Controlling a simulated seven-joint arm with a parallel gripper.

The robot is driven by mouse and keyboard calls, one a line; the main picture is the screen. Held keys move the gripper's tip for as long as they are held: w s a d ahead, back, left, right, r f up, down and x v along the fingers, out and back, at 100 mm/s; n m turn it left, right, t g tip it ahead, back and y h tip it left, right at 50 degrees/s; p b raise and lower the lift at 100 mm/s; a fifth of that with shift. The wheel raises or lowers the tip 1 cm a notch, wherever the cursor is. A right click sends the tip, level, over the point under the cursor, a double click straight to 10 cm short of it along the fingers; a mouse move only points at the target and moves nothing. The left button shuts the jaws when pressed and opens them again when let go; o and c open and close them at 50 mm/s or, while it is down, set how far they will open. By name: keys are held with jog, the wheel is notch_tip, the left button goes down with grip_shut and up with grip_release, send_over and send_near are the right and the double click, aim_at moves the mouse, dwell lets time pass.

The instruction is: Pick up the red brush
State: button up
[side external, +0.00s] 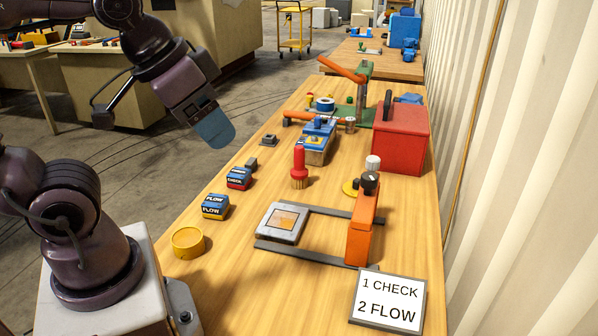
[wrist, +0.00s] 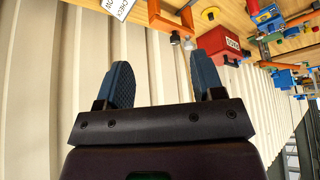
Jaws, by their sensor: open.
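The red brush (side external: 299,165) stands upright on the wooden table in the side external view, red handle up and tan bristles down. My gripper (side external: 220,138) is high to the left of the brush and well apart from it, with its blue fingers pointing down. In the wrist view my gripper (wrist: 165,75) shows two blue fingers spread wide with nothing between them. I cannot make out the brush in the wrist view.
A red box (side external: 400,135), a blue-topped block (side external: 318,145) and an orange post (side external: 361,230) stand around the brush. Small labelled boxes (side external: 215,207), a yellow ring (side external: 187,242) and a sign (side external: 388,300) are nearer. The corrugated wall (side external: 510,170) borders the right.

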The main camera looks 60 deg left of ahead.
jog(key=shift+w, duration=0.1)
jog(key=w+a+f+m+t+y, duration=0.1)
jog(key=w+a+f+m, duration=0.1)
jog(key=w+a+f, duration=0.4)
jog(key=w+a+f+m+t+y, duration=0.1)
jog(key=w+a+f+m+y, duration=0.2)
jog(key=w, duration=0.5)
jog(key=w+a+f+m+t, duration=0.1)
jog(key=w+a+f+m, duration=0.15)
jog(key=w+a, duration=0.4)
jog(key=w+a+f+m+t+y, duration=0.1)
jog(key=a+f+m+t+y, duration=0.3)
jog(key=a+f+m, duration=0.55)
jog(key=m+t+h, duration=0.2)
jog(key=m+t, duration=0.2)
jog(key=m, duration=1)
send_near(299, 166)
jog(key=shift+a+r, duration=1.15)
jog(key=shift+a, duration=0.05)
jog(key=shift+s+d+f+m+t+h, duration=0.1)
jog(key=shift+d+f+m+t+h, duration=0.1)
jog(key=shift+m+h, duration=0.25)
jog(key=shift+s+d+f+m+t+h, duration=0.15)
jog(key=shift+m+t+h, duration=0.1)
jog(key=shift+m, duration=0.3)
jog(key=x, duration=1.3)
jog(key=shift+s+a, duration=0.1)
